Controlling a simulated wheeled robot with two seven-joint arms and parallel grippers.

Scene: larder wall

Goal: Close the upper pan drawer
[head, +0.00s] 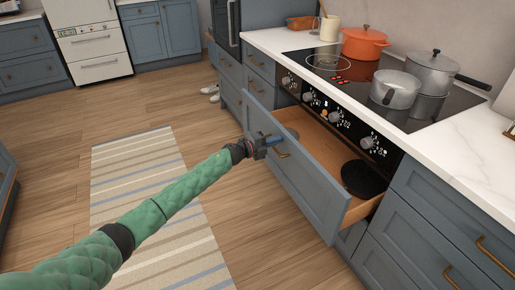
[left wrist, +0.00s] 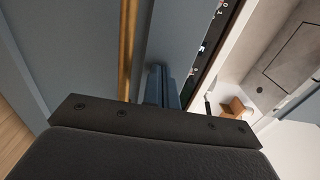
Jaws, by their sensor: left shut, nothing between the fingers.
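The upper pan drawer (head: 305,190) is pulled open below the stove's control panel in the head view. Its front is grey-blue with a brass handle, and a dark round pan (head: 363,179) lies inside at its near end. My left gripper (head: 275,141) is shut and empty at the drawer front, close to the handle. In the left wrist view the shut fingers (left wrist: 162,88) are beside the brass handle (left wrist: 128,50) and in front of the blue panel. I cannot tell whether they touch it. My right gripper is not in view.
The cooktop (head: 335,70) above holds an orange pot (head: 364,43), a grey pot (head: 432,72) and a saucepan (head: 395,89). Closed drawers (head: 430,230) flank the open one. A striped rug (head: 140,170) lies on the open floor to the left.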

